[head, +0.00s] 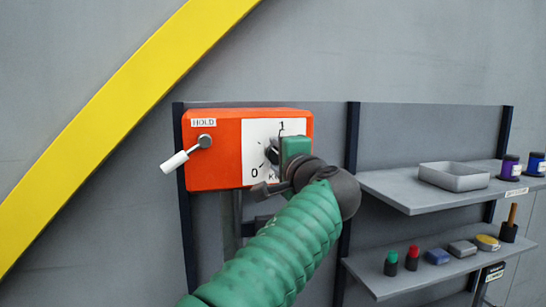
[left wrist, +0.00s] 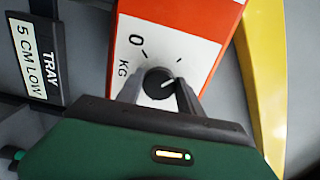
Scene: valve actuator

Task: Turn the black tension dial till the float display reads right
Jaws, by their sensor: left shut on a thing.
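The black tension dial (left wrist: 159,83) sits on the white face of the orange box, beside the marks 0 and KG. Its white pointer line shows in the left wrist view. In the head view the dial (head: 271,152) is partly hidden by my left gripper. My left gripper (left wrist: 160,90) has a finger on each side of the dial and is shut on it. In the head view my left gripper (head: 280,160) reaches the box from the lower right. The orange box (head: 212,165) carries a HOLD label and a lever (head: 188,153) with a white handle. My right gripper is not in view.
A label reading TRAV and 5 CM LOW (left wrist: 45,60) shows in the left wrist view. At right, an upper shelf (head: 400,189) holds a grey tray (head: 453,177) and spools. A lower shelf (head: 385,284) holds several small items. A yellow diagonal beam (head: 110,98) crosses the wall at left.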

